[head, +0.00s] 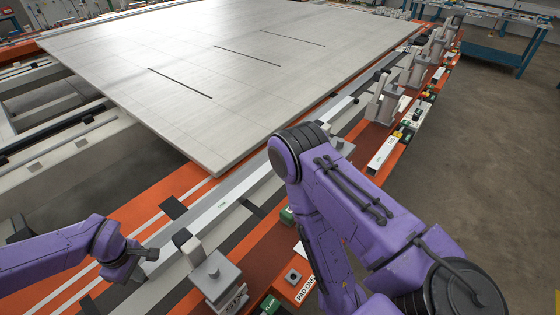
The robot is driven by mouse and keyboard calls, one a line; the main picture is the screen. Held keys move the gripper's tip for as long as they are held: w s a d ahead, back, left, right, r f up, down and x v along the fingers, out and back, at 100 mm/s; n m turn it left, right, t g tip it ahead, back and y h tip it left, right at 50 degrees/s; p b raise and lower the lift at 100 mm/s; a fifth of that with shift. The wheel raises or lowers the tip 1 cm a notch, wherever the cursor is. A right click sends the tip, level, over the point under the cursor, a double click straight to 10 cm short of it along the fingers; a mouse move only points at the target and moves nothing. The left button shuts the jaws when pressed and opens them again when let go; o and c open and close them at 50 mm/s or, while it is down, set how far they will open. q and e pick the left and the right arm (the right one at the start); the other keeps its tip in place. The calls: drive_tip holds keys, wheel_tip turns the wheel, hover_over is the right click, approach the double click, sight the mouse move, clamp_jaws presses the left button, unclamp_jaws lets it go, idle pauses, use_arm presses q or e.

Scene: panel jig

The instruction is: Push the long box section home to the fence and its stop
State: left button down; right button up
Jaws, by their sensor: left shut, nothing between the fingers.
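The large grey panel (230,60) with dark slots fills the top. A grey clamp (214,275) stands right of the bar's near end, and more clamps (386,102) line the orange bed to the far right. Open floor (490,140) lies at right, with a blue bench (490,55) behind.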

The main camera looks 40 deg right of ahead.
use_arm(q)
drive_tip(key=shift+w+d, duration=0.1)
drive_tip(key=shift+d, duration=0.45)
idle(0.4)
drive_tip(key=shift+s+a+r+p, duration=0.1)
drive_tip(key=shift+s+a+p, duration=0.15)
drive_tip(key=shift+a+p, duration=0.55)
wheel_tip(320, 180, up, 8)
drive_tip(key=p, duration=0.6)
drive_tip(key=shift+a, duration=0.2)
